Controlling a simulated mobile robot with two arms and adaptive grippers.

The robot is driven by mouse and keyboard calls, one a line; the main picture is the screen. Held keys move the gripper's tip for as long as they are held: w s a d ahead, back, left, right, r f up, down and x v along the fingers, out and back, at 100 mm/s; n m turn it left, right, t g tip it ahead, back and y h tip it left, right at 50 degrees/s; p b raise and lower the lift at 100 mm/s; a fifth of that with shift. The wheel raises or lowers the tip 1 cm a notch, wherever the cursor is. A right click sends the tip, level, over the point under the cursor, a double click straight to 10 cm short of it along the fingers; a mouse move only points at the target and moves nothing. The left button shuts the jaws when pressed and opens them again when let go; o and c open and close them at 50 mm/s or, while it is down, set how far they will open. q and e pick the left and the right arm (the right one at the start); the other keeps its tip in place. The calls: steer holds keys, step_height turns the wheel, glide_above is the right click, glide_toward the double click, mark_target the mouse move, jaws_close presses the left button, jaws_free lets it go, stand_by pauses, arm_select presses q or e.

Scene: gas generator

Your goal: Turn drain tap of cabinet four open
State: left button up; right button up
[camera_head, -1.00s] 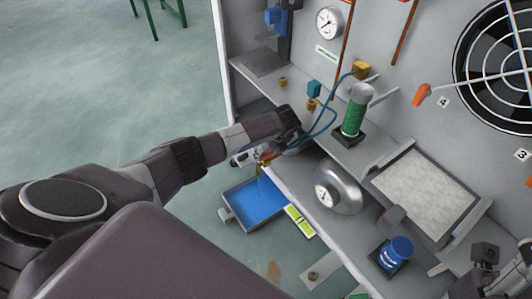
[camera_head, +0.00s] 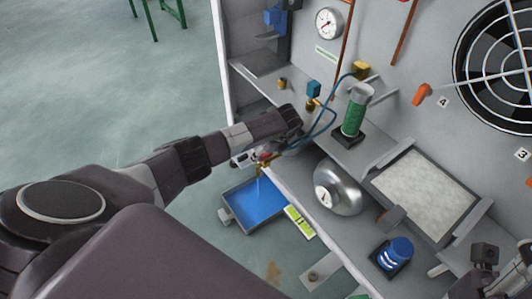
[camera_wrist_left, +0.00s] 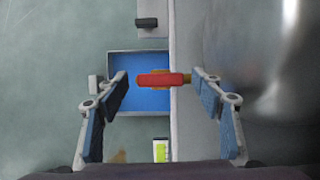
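The drain tap has a red lever and brass body (camera_wrist_left: 163,79). In the left wrist view it lies level between my left gripper's fingers (camera_wrist_left: 165,92), with gaps on both sides. The gripper is open. In the head view my left gripper (camera_head: 272,150) is at the cabinet's front edge and partly hides the tap. A thin blue line runs below the tap towards the blue-bottomed tray (camera_head: 222,213); I cannot tell if it is flowing liquid. My right gripper (camera_head: 487,262) shows only in part at the lower right, and its opening is unclear.
A round metal vessel with a gauge (camera_head: 340,193) stands close right of the tap. A green cylinder (camera_head: 354,112), a blue-lidded jar (camera_head: 398,251) and a pale panel (camera_head: 425,190) are further right. A yellow-green level (camera_head: 299,221) lies beside the tray.

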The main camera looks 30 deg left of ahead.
arm_select(q)
steer(key=shift+r, duration=0.1)
steer(key=shift+d+r, duration=0.15)
steer(key=shift+r, duration=0.1)
steer(key=s+d, duration=0.4)
steer(key=d, duration=0.7)
steer(key=shift+s+d+r, duration=0.15)
steer(key=shift+s+r, duration=0.05)
steer(key=shift+s, duration=0.1)
steer(key=shift+s, duration=0.1)
